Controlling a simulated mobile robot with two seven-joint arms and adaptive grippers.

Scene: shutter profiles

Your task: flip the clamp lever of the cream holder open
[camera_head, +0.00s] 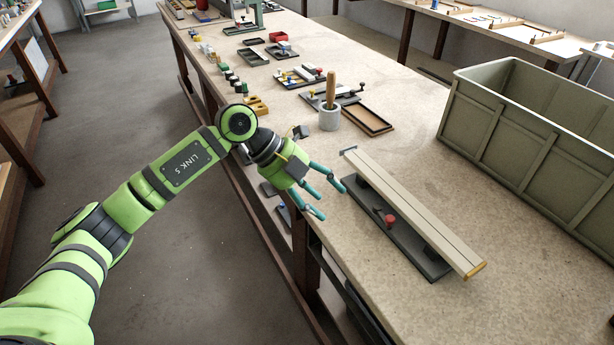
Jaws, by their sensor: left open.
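A long cream profile (415,212) lies along a dark base plate (398,243) on the near part of the workbench; together they look like the cream holder. A short clamp lever with a red knob (389,220) sits on the plate at the profile's left side. Whether the lever is closed or open is too small to tell. My left gripper (334,201) is open and empty, its teal fingers spread, just left of the plate's far end near the bench edge. It is apart from the red knob. My right gripper is not in view.
A large grey-green crate (527,140) stands to the right on the workbench (400,120). A grey pot with a wooden handle (329,117) and a brown tray (368,120) lie beyond the holder. Several small fixtures and parts line the far bench. Bare surface separates holder and crate.

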